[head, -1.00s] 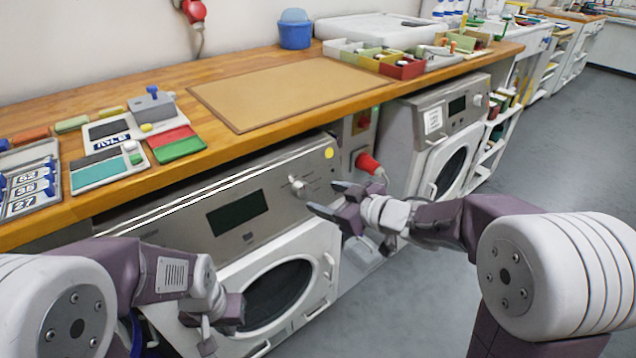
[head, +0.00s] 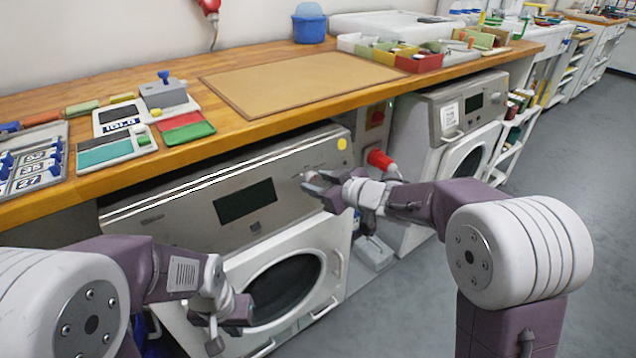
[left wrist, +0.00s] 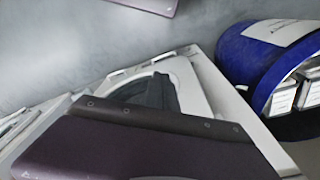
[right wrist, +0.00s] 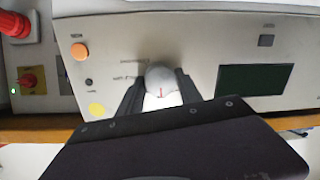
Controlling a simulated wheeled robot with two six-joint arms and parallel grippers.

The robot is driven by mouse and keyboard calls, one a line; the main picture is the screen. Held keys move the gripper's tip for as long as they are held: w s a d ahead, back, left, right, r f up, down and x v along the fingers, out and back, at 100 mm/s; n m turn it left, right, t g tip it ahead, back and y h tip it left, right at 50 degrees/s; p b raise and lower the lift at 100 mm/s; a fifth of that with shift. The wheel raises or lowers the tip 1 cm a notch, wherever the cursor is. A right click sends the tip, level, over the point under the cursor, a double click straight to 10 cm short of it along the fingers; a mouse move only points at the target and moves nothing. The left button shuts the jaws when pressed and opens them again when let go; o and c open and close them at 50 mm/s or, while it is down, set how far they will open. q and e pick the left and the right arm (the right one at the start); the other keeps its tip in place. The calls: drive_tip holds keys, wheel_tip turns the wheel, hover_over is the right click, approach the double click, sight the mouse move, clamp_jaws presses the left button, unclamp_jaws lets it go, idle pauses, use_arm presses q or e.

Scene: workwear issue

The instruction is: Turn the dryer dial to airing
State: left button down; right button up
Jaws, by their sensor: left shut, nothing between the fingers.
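The dryer (head: 170,225) stands under the bench, with a grey panel, a dark display (head: 245,201) and a round door. It also shows in the right wrist view (right wrist: 215,45). The dial (right wrist: 160,76) is a round grey knob with a red mark on its pale face; the small print beside it is unreadable. My right gripper (head: 318,183) is at the dial, one finger on each side of it; whether they press on it is unclear. My left gripper (head: 224,328) is shut and empty, low in front of the dryer door.
The wooden bench (head: 180,84) overhangs the panel closely and carries trays and boxes. A red plug (head: 380,160) and a second machine (head: 428,115) stand right of the dryer. A blue bin (left wrist: 245,50) shows in the left wrist view. Floor at right is clear.

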drive_tip(key=shift+n, duration=0.3)
drive_tip(key=n, duration=0.2)
drive_tip(key=shift+n+h, duration=0.3)
drive_tip(key=shift+n, duration=0.1)
drive_tip(key=n+b, duration=0.2)
drive_tip(key=n, duration=0.3)
drive_tip(key=shift+s+a, duration=0.1)
drive_tip(key=shift+t+h, duration=0.3)
drive_tip(key=o, duration=1.4)
drive_tip(key=shift+c, duration=0.2)
